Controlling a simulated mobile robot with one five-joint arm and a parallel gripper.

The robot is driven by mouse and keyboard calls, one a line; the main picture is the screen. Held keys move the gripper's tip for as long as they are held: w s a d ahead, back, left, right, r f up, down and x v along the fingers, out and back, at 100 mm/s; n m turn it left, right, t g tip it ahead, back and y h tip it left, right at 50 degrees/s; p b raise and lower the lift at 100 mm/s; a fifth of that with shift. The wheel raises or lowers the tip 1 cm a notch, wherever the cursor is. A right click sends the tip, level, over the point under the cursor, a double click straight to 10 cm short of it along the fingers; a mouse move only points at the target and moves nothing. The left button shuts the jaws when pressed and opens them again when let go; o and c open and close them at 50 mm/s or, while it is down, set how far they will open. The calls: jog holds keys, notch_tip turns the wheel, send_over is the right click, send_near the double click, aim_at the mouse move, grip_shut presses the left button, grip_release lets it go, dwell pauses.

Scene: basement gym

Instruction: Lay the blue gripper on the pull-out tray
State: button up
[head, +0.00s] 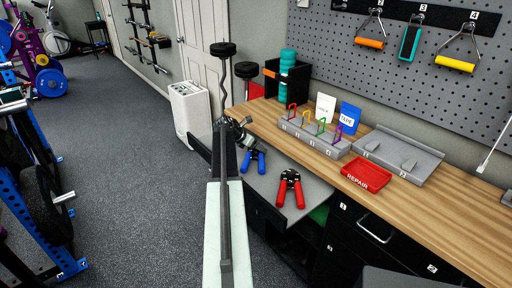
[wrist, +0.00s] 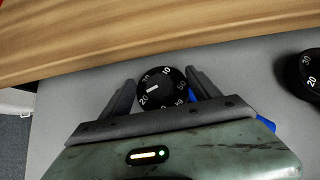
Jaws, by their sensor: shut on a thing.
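The blue gripper has two blue handles (head: 254,161) and a black numbered dial (wrist: 161,88). My gripper (head: 244,140) is shut on it, with the dial between the two fingers in the wrist view. A bit of blue handle shows at the right, behind my gripper's body. The grey pull-out tray (head: 266,182) lies under it and also fills much of the wrist view (wrist: 240,62). I cannot tell whether the blue gripper touches the tray.
A red gripper (head: 290,189) lies on the tray to the right. The wooden bench top (head: 330,165) borders the tray, with a red REPAIR bin (head: 367,176), a numbered rack (head: 315,138) and a grey two-place holder (head: 398,153). Tray surface between the two grippers is bare.

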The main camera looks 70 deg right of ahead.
jog(key=o, duration=1.7)
jog(key=shift+f, duration=0.1)
jog(key=shift+a+r+p, duration=0.1)
jog(key=shift+r+p, duration=0.2)
jog(key=shift+r, duration=0.05)
jog(key=p+v, duration=0.8)
jog(key=v, duration=0.4)
jog(key=w+a+f+m+t+y, duration=0.1)
jog(key=w+a+f+m, duration=0.1)
jog(key=w+a, duration=0.9)
jog(key=w+a+f+m+t+y, duration=0.15)
jog(key=w+a, duration=0.45)
jog(key=a, duration=0.9)
jog(key=w+a+f+m+t+y, duration=0.1)
jog(key=w+a+f+m+t, duration=0.15)
jog(key=w+a, duration=0.85)
jog(key=s+a+m+y, duration=0.1)
jog(key=a+m, duration=0.1)
jog(key=a, duration=1)
jog(key=s+a+f+m+y, duration=0.1)
jog(key=a+m+y, duration=0.1)
jog(key=a, duration=1.1)
jog(key=s+a+m+y, duration=0.1)
jog(key=a+m, duration=0.1)
jog(key=a, duration=1.1)
jog(key=shift+a+f+g, duration=0.15)
jog(key=shift+f+g, duration=0.05)
jog(key=shift+g, duration=0.1)
